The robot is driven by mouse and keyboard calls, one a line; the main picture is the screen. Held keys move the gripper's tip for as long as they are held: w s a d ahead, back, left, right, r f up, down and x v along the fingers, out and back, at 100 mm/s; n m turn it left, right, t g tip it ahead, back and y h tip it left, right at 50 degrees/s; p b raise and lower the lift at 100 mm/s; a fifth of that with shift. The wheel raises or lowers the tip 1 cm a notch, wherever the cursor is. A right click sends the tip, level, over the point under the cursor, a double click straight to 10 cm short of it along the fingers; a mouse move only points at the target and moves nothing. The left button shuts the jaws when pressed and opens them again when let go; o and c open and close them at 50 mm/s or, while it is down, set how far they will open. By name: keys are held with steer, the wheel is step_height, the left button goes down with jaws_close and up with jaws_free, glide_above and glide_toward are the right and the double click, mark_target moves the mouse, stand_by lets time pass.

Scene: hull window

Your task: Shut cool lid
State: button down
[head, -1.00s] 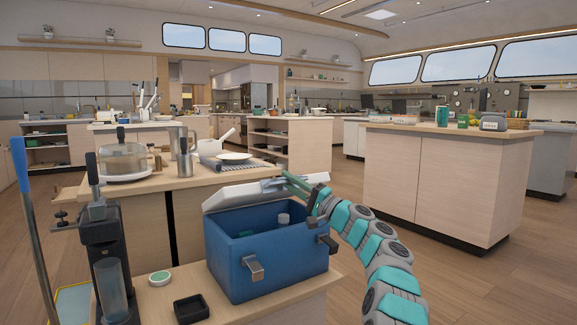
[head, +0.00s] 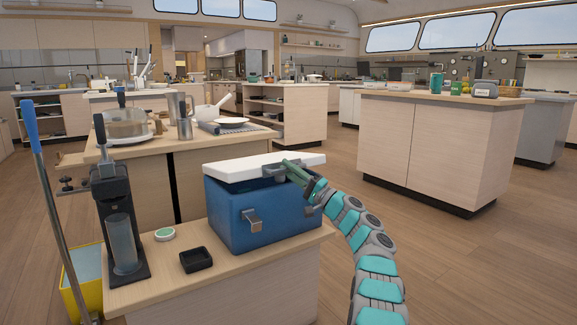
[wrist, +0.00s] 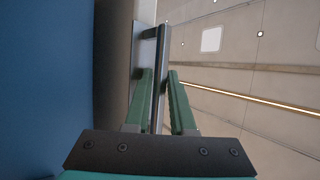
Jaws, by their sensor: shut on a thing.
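The cool box (head: 235,222) is blue, with grey latches on its front and right side, and stands on a wooden counter. Its white lid (head: 250,166) lies low over the box top, nearly level, and hides the inside. I cannot tell whether the lid meets the rim all along. My gripper (head: 288,166) is at the lid's front right edge. In the wrist view its green fingers (wrist: 160,78) are on either side of the lid's grey bar handle (wrist: 159,65), shut on it. The blue box wall (wrist: 45,90) fills the left there.
A black dish (head: 195,260) and a small round green-and-white container (head: 165,234) lie left of the box. A black press (head: 120,225) stands further left, beside a blue-handled pole (head: 45,190) and a yellow bucket (head: 80,290). The floor to the right is open.

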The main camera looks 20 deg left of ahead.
steer(key=shift+n+y, duration=0.7)
steer(key=shift+y, duration=0.2)
steer(key=f, duration=0.4)
steer(key=shift+s+a+f, duration=0.1)
steer(key=shift+a+f, duration=0.1)
steer(key=shift+f, duration=0.2)
steer(key=c, duration=1.2)
jaws_free()
steer(key=shift+d+f, duration=0.1)
steer(key=shift+d, duration=0.15)
steer(key=b+v, duration=0.3)
steer(key=v, duration=0.4)
steer(key=shift+d+b, duration=0.35)
